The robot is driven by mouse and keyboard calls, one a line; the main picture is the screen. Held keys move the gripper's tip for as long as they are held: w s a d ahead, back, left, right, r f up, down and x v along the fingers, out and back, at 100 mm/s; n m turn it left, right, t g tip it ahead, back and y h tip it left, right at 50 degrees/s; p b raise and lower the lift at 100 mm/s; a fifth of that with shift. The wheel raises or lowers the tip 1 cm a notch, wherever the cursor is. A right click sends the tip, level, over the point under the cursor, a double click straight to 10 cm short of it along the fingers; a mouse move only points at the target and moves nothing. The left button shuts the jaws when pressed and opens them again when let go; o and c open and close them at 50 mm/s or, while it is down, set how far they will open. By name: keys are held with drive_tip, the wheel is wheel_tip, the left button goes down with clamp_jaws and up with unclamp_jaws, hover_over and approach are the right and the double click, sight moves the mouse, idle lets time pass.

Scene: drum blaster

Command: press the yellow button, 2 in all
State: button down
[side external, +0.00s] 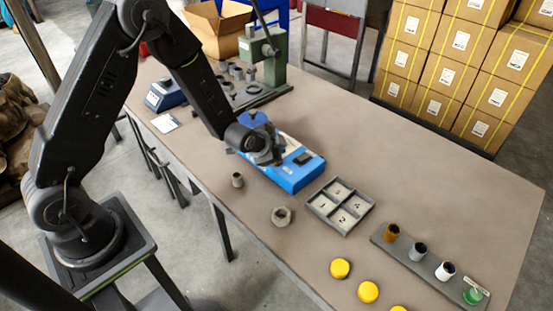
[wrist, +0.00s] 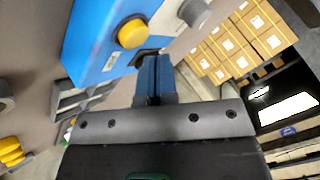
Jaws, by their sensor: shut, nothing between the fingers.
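The blue box (side external: 290,178) lies on the table, with a small black part on its top toward the right end. In the wrist view the blue box (wrist: 105,30) carries a round yellow button (wrist: 132,33). The button is hidden behind my gripper in the side view. My gripper (side external: 272,157) is over the left part of the box. In the wrist view my gripper (wrist: 153,62) shows its blue fingers shut together and empty, with the tips just below the button in the picture. The button looks clear of the fingers, but I cannot tell the height of the gap.
A grey divided tray (side external: 340,206) is right of the box. Yellow discs (side external: 340,268) lie at the front, near a strip with several small cylinders (side external: 420,252). A grey nut (side external: 281,216) and a small cone (side external: 237,180) stand in front. A green press (side external: 262,50) stands behind.

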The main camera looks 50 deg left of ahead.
drive_tip(key=shift+r, duration=2.5)
drive_tip(key=shift+r, duration=0.2)
drive_tip(key=s+d+r+n+g+h, duration=0.15)
drive_tip(key=s+r+n, duration=0.25)
drive_tip(key=s+r, duration=0.85)
drive_tip(key=s+r+n+g, duration=0.1)
drive_tip(key=s+r+n, duration=0.1)
drive_tip(key=s+r, duration=0.2)
drive_tip(key=s+r+n+g, duration=0.1)
drive_tip(key=s+r, duration=0.2)
drive_tip(key=s, duration=0.8)
drive_tip(key=shift+s+d+r+n, duration=0.15)
drive_tip(key=shift+d+r+n, duration=0.25)
